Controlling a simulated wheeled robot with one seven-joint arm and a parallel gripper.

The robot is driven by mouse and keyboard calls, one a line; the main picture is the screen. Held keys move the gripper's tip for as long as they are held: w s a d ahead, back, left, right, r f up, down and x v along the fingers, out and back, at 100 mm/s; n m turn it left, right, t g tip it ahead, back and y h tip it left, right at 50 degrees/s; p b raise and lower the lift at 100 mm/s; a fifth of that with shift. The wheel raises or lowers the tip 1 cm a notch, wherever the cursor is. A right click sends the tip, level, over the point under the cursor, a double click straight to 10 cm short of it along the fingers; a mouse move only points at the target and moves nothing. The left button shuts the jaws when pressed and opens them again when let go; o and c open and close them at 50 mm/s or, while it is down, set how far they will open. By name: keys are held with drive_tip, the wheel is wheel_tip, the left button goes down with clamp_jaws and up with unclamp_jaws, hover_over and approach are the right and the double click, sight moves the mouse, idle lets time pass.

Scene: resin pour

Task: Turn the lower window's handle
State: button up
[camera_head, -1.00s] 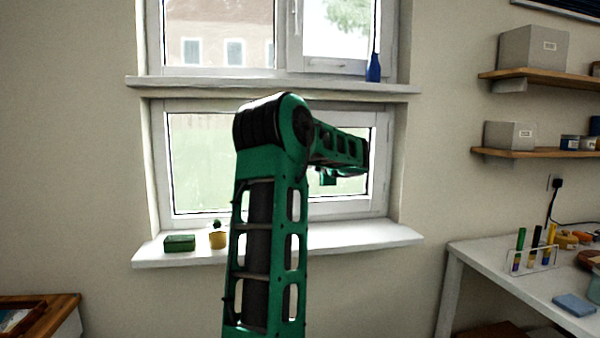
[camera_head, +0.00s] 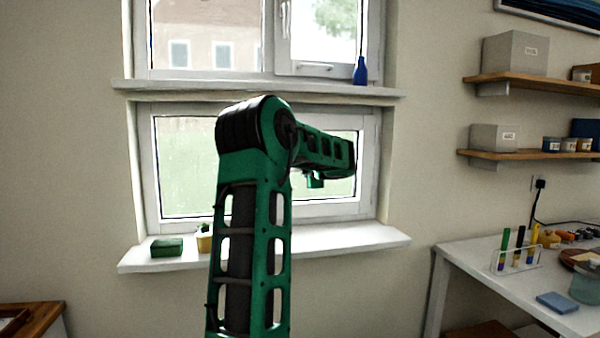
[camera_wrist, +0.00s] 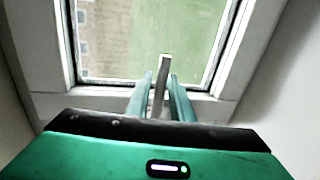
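The lower window (camera_head: 187,165) has a pale frame, and its pane fills much of the wrist view (camera_wrist: 150,40). Its handle (camera_wrist: 164,72), a slim grey bar, stands near the frame's bottom edge in the wrist view. My gripper (camera_wrist: 161,76) has two teal fingers, one on each side of the handle, with narrow gaps showing. It is open, and I cannot tell whether either finger touches the handle. In the head view my green arm covers part of the lower window, and the handle is hidden there.
The sill (camera_head: 350,238) carries a green box (camera_head: 167,247) and a small yellow plant pot (camera_head: 204,243), partly behind my arm. A blue bottle (camera_head: 360,71) stands on the ledge above. A white worktable (camera_head: 480,262) and shelves (camera_head: 540,85) are at the right.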

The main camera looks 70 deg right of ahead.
drive_tip(key=v, duration=1)
drive_tip(key=shift+w+a+r, duration=0.1)
drive_tip(key=shift+a, duration=0.05)
drive_tip(key=w+a+f+m+y, duration=0.25)
drive_tip(key=w+a+f, duration=0.3)
drive_tip(key=a, duration=0.35)
drive_tip(key=w+a+f+m+g+y, duration=0.1)
drive_tip(key=w+a+f+m+y, duration=0.1)
drive_tip(key=w+a+f+y, duration=0.5)
drive_tip(key=w+a+f+m, duration=0.2)
drive_tip(key=w+a+f, duration=0.25)
drive_tip(key=a, duration=0.75)
drive_tip(key=s+a+f+m+g+y, duration=0.1)
drive_tip(key=a+f+m+g+y, duration=0.3)
drive_tip(key=a, duration=1.1)
drive_tip(key=s+a+f+m+g, duration=0.2)
drive_tip(key=s+a+f, duration=0.4)
drive_tip(key=s+a, duration=0.4)
drive_tip(key=a+g, duration=0.1)
drive_tip(key=a, duration=0.2)
drive_tip(key=shift+s+f, duration=0.15)
drive_tip(key=shift+s, duration=0.25)
